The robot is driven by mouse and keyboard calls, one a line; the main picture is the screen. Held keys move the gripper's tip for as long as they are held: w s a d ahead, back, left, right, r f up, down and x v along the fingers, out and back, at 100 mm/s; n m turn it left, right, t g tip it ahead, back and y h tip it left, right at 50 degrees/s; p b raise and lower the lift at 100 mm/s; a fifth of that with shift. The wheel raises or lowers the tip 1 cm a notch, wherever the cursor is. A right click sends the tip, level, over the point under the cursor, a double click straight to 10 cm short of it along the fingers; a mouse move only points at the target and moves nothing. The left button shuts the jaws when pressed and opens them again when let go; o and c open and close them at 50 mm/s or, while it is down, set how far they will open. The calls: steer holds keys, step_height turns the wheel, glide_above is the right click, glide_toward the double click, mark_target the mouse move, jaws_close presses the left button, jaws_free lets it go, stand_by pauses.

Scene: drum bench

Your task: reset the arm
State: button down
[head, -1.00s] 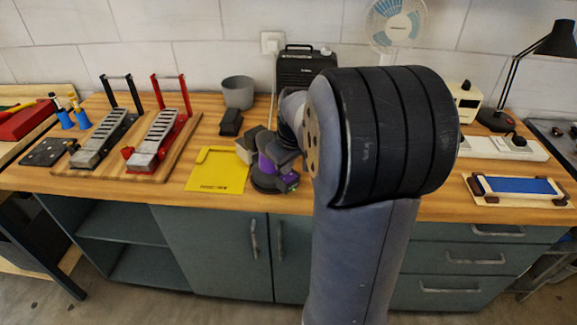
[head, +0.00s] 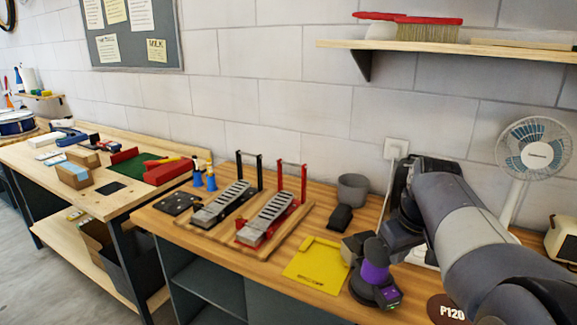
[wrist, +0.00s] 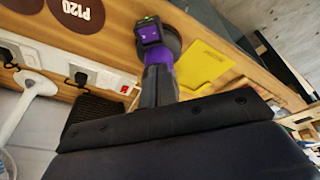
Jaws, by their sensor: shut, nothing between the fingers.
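My gripper (wrist: 165,120) shows in the wrist view as a dark bar with small studs across the lower middle, with a large dark body below it. It is shut, with nothing held; its fingertips are hard to make out. In the head view my arm comes in from the lower right and bends down behind the purple sander (head: 375,272), where its end is largely hidden. The sander stands on the bench with its dark pad down. It also shows beyond my gripper in the wrist view (wrist: 158,57), and I see no grip on it.
A yellow mat (head: 316,266) lies left of the sander, with a dark block (head: 340,218) and grey cup (head: 353,189) behind. Two drum pedals on a board (head: 225,232) stand further left. A P120 disc (head: 447,309) lies right; a fan (head: 534,150) is behind.

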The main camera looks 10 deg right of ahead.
steer(key=shift+f, duration=0.1)
steer(key=b, duration=0.2)
glide_toward(384, 294)
steer(key=x, duration=0.3)
steer(key=d+x, duration=0.1)
steer(key=x, duration=0.1)
steer(key=shift+w, duration=0.35)
steer(key=shift+w+d+f+b, duration=0.1)
steer(key=shift+d+f+b, duration=0.1)
steer(key=shift+f+b, duration=0.6)
steer(key=shift+s+a+f, duration=0.2)
steer(key=shift+a, duration=0.35)
steer(key=shift+a, duration=0.15)
